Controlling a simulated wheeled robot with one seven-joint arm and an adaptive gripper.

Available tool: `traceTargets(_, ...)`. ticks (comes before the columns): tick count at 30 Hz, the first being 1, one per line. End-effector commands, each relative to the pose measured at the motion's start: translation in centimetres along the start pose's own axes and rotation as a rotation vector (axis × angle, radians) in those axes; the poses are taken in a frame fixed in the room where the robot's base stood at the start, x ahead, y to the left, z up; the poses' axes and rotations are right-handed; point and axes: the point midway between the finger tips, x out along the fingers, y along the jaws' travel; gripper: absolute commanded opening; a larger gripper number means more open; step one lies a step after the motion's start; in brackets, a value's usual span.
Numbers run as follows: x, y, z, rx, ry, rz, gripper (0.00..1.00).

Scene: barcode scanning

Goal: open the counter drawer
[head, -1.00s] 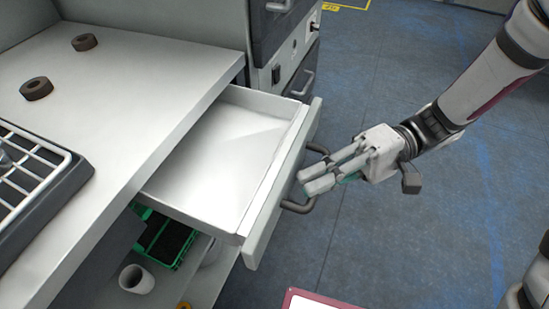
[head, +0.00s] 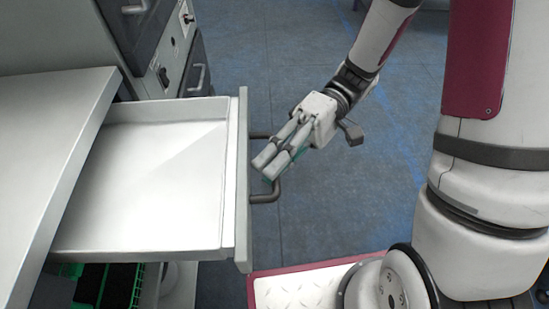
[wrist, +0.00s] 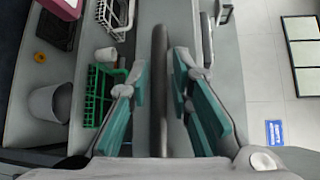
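The counter drawer (head: 242,185) is pulled well out from under the counter top, and its white inside is empty. Its dark bar handle (head: 265,197) is on the front panel. My gripper (head: 266,168) is at the handle, reaching in from the right with its fingers angled down. In the wrist view, the handle bar (wrist: 159,90) runs between the two teal-padded fingers of my gripper (wrist: 160,70). The fingers are apart, with a visible gap on each side of the bar.
The grey counter top (head: 45,125) lies left of the drawer. A cabinet with a handle (head: 197,78) stands behind. Blue-grey floor (head: 335,215) is open to the right.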

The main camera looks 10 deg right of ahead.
Motion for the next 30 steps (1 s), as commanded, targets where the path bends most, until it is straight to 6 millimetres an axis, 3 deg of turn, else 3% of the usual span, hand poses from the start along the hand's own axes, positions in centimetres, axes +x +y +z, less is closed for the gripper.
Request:
traceTargets(6,-0.1,0.1,0.0,0.001,-0.001,0.000,0.20)
traceTargets(10,-1.2,0.1,0.0,0.001,0.000,0.000,0.20)
traceTargets(21,-8.5,0.1,-0.1,0.000,0.002,0.000,0.20)
traceTargets(30,-11.9,0.0,-0.1,0.001,0.000,-0.001,0.20)
